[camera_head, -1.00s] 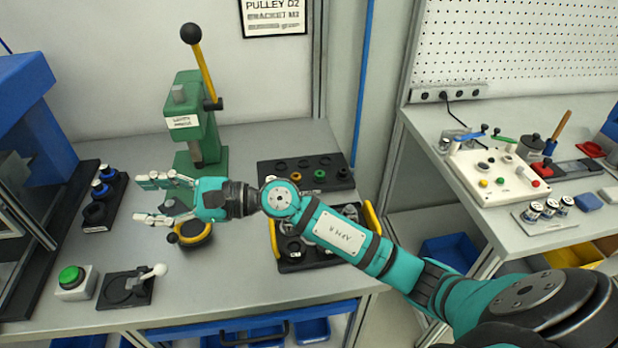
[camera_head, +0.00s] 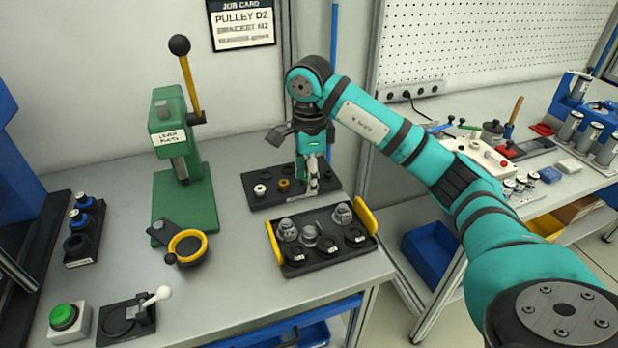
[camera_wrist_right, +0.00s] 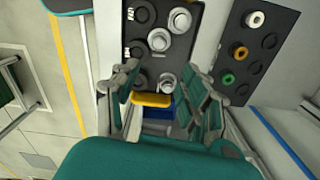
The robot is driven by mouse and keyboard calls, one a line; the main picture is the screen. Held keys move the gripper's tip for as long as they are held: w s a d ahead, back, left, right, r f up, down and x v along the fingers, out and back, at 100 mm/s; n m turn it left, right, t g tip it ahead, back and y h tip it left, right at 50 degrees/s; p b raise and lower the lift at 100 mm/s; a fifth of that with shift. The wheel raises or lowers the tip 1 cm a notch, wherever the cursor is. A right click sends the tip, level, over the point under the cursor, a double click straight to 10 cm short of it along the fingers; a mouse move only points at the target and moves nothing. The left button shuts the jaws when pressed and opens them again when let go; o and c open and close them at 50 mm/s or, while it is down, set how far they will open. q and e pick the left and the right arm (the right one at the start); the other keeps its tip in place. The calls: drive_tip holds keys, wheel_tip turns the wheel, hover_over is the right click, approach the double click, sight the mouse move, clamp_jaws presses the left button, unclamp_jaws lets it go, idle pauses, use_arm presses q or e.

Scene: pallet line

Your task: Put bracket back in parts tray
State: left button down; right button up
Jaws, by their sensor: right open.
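The parts tray is black with yellow end handles (camera_head: 273,243) and stands on the bench in the head view. It holds several silver metal parts (camera_head: 288,229) and dark round pieces with white labels. I cannot tell which part, if any, is the bracket. My right gripper (camera_head: 312,183) points down near the tray's back right side, over the right part of a black ring board. In the right wrist view my right gripper (camera_wrist_right: 163,112) is open and empty, with a yellow tray handle (camera_wrist_right: 152,100) seen between the fingers. My left gripper is not in view.
The black ring board (camera_head: 262,203) lies behind the tray. A green lever press (camera_head: 185,205) stands to the left, with a yellow-ringed dark piece (camera_head: 187,247) before it. A green button box (camera_head: 68,322) is front left.

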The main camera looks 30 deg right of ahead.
idle(0.3)
drive_tip(key=p, duration=0.3)
approach(310, 229)
wheel_tip(310, 229, down, 10)
drive_tip(key=shift+f, duration=0.15)
drive_tip(key=shift+c, duration=0.2)
drive_tip(key=c, duration=0.9)
